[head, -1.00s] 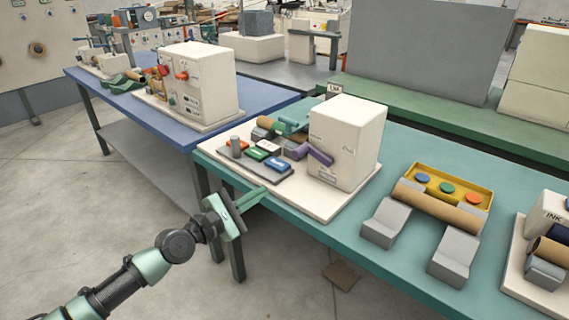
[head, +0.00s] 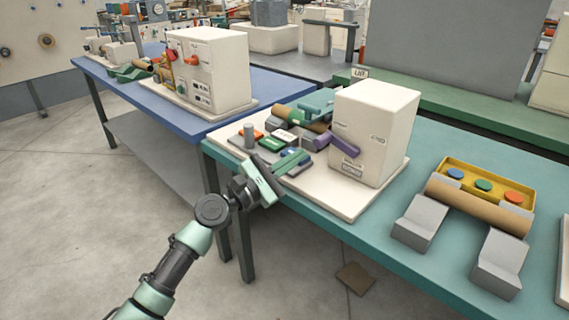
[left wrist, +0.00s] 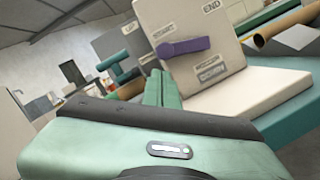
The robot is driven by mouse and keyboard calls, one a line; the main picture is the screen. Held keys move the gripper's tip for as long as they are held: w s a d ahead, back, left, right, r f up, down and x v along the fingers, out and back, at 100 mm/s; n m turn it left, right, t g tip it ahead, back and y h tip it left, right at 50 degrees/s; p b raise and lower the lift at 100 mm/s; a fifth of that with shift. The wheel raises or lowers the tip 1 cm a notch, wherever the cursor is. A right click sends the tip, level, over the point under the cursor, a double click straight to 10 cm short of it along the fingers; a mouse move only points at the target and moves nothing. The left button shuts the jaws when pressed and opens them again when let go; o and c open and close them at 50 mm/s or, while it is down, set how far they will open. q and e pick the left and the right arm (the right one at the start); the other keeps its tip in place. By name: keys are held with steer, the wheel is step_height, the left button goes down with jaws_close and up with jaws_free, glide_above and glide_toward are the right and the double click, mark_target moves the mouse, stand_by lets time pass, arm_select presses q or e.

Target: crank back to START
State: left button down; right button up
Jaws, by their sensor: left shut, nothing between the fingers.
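The spiral winder is a white box (head: 378,130) on a white base board (head: 345,204) on the teal table. A purple crank (head: 338,144) sits on its left face. My right gripper is not in view.
Coloured blocks (head: 270,143) and a grey peg (head: 249,135) sit by the winder. A brown tube (head: 298,110) lies behind them. A yellow tray (head: 484,184) and grey cradles (head: 420,222) stand to the right. A blue table (head: 140,100) stands at the left.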

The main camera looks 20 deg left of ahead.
arm_select(q)
steer(key=shift+x, duration=2.1)
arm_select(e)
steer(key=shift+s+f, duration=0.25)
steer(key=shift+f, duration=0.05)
arm_select(q)
steer(key=shift+d+r+m+p, duration=0.15)
steer(key=shift+r+m+p, duration=0.25)
steer(key=shift+r+p, duration=0.25)
steer(key=shift+f, duration=0.1)
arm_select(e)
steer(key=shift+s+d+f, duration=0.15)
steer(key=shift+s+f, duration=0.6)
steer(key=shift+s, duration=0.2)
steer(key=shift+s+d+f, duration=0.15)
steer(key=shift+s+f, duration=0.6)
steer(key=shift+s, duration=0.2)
arm_select(q)
steer(key=shift+d, duration=0.1)
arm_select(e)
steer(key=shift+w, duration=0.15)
arm_select(q)
steer(key=shift+s+f, duration=0.1)
steer(key=shift+s, duration=0.05)
